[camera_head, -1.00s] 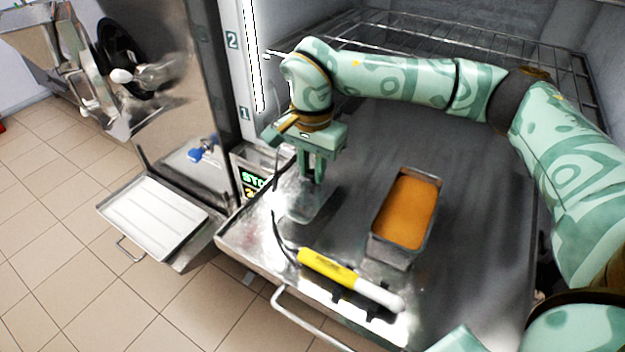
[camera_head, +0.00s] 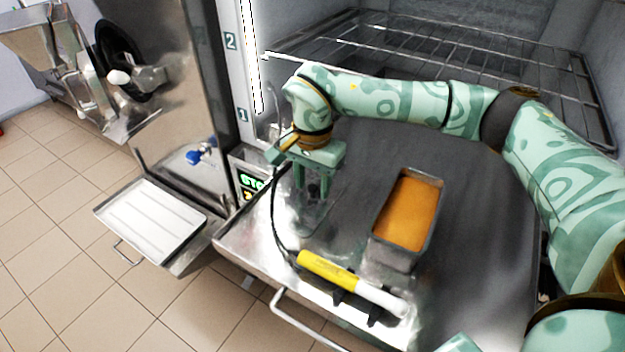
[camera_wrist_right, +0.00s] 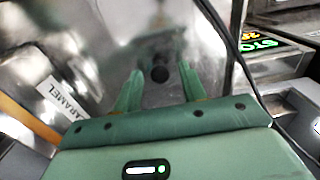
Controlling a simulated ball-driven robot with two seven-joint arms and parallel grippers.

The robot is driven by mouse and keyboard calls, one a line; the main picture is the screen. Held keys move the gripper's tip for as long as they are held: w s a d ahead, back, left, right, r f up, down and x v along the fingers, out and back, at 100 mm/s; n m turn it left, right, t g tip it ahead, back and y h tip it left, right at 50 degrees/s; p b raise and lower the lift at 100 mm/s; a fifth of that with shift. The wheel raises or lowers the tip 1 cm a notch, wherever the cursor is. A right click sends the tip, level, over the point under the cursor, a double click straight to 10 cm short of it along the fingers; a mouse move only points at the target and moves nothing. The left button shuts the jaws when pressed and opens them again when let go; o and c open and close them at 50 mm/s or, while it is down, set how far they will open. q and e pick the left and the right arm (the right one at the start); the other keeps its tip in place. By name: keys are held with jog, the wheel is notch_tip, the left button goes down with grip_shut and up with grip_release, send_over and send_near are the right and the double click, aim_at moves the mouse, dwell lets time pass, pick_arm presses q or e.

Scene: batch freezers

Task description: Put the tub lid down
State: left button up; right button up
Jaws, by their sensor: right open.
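The clear tub lid (camera_head: 316,219) lies on the steel worktop, left of the tub, and is hard to see against the metal. Its dark round knob (camera_wrist_right: 160,74) shows between my fingers in the wrist view. My right gripper (camera_head: 311,199) points down over the lid. Its fingers are open, one on either side of the knob, with a gap around it. The steel tub (camera_head: 391,254) of orange mix stands uncovered to the right of the gripper. A CARAMEL label (camera_wrist_right: 60,98) shows at the left of the wrist view. My left gripper is out of view.
A yellow-handled wand (camera_head: 328,269) with a white end rests on black supports at the worktop's front, its cable (camera_head: 274,222) looping near the gripper. A wire rack (camera_head: 480,60) is behind. A white tray (camera_head: 150,222) sits lower left. Worktop right of the tub is clear.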

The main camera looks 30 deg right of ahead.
aim_at(312, 186)
notch_tip(312, 186, up, 12)
jog(key=p, duration=0.2)
jog(key=shift+r+p, duration=0.15)
jog(key=shift+p, duration=0.2)
